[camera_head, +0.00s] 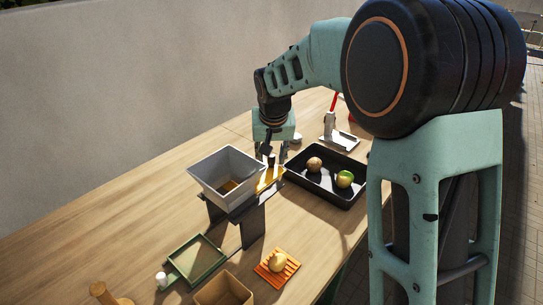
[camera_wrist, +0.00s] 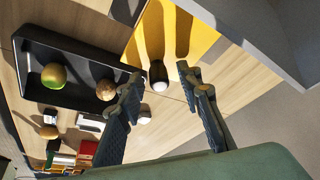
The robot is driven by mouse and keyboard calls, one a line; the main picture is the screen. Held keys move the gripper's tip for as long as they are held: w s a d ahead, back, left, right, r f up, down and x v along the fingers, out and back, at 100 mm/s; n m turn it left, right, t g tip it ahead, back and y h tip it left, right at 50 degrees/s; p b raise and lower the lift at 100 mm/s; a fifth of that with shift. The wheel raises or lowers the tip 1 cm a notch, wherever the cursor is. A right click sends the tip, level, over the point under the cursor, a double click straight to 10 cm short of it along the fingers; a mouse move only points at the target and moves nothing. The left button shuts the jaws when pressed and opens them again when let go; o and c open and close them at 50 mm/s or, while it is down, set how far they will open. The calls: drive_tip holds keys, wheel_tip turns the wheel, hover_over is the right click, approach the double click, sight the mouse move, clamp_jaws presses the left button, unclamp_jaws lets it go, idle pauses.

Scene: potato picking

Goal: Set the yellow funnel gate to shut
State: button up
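The grey funnel (camera_head: 222,172) stands on a dark stand on the table. Its yellow gate (camera_head: 268,179) sticks out on the right side, with an upright black knob (camera_head: 271,161) on it. My gripper (camera_head: 271,150) is just above the gate, pointing down. In the wrist view, the yellow gate (camera_wrist: 188,35) is at the top and its black knob (camera_wrist: 157,72) has a pale tip. The knob shows between my two fingertips (camera_wrist: 160,76), which are spread apart. I cannot tell whether either finger touches it.
A black tray (camera_head: 325,190) with a brown potato (camera_head: 314,164) and a green one (camera_head: 344,179) lies right of the funnel. A green tray (camera_head: 197,262), an orange slatted mat (camera_head: 290,271) with a potato and an open box (camera_head: 223,290) are in front. The table's left part is clear.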

drive_tip(key=shift+c, duration=0.2)
clamp_jaws()
drive_tip(key=shift+s+a+b, duration=0.65)
drive_tip(key=shift+s+a, duration=0.15)
drive_tip(key=shift+s, duration=0.2)
drive_tip(key=shift+s+a, duration=0.1)
drive_tip(key=shift+s, duration=0.1)
drive_tip(key=shift+o, duration=0.2)
unclamp_jaws()
drive_tip(key=shift+r, duration=0.15)
